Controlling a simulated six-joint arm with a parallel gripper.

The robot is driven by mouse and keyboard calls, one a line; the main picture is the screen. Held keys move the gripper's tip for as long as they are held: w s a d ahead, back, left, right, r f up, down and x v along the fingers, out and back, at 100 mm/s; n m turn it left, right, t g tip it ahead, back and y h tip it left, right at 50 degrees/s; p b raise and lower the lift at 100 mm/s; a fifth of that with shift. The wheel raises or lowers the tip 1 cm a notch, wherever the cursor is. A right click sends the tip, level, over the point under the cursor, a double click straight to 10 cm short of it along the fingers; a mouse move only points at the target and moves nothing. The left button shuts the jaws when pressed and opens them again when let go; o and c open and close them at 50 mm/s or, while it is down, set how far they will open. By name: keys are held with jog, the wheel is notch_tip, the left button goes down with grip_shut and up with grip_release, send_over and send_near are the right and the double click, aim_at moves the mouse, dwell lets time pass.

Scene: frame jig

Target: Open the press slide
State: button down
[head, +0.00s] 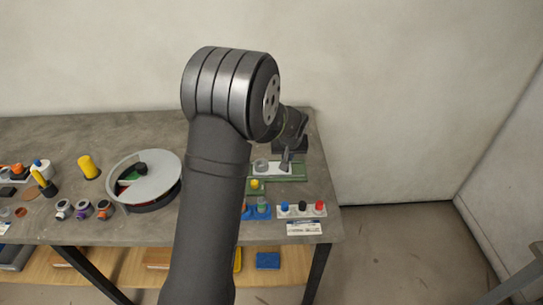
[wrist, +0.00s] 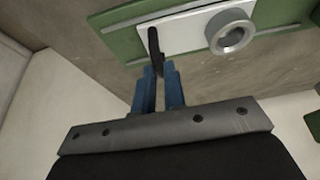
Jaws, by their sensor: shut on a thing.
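The press slide is a white plate (wrist: 185,32) set in a green base (wrist: 128,43). It carries a grey metal ring (wrist: 230,32) and an upright black handle (wrist: 153,40). In the wrist view my gripper (wrist: 160,78) has its blue fingers closed around the lower part of the handle. In the head view the white plate (head: 298,168) and green base (head: 290,179) lie at the right of the table, with the ring (head: 261,165) at the left end of the plate. My gripper (head: 286,162) is at the plate's right part; the handle is hard to make out there.
A blue block (head: 257,212) and a white button panel (head: 301,211) stand in front of the base. A grey round turntable (head: 160,172) is to the left. The table's right edge is close to the slide.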

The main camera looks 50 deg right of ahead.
jog(key=s+d, duration=0.3)
jog(key=c, duration=1.5)
grip_release()
jog(key=shift+r, duration=0.1)
jog(key=v, duration=1.7)
jog(key=shift+a+r, duration=0.1)
jog(key=x, duration=1.7)
jog(key=shift+f, duration=0.25)
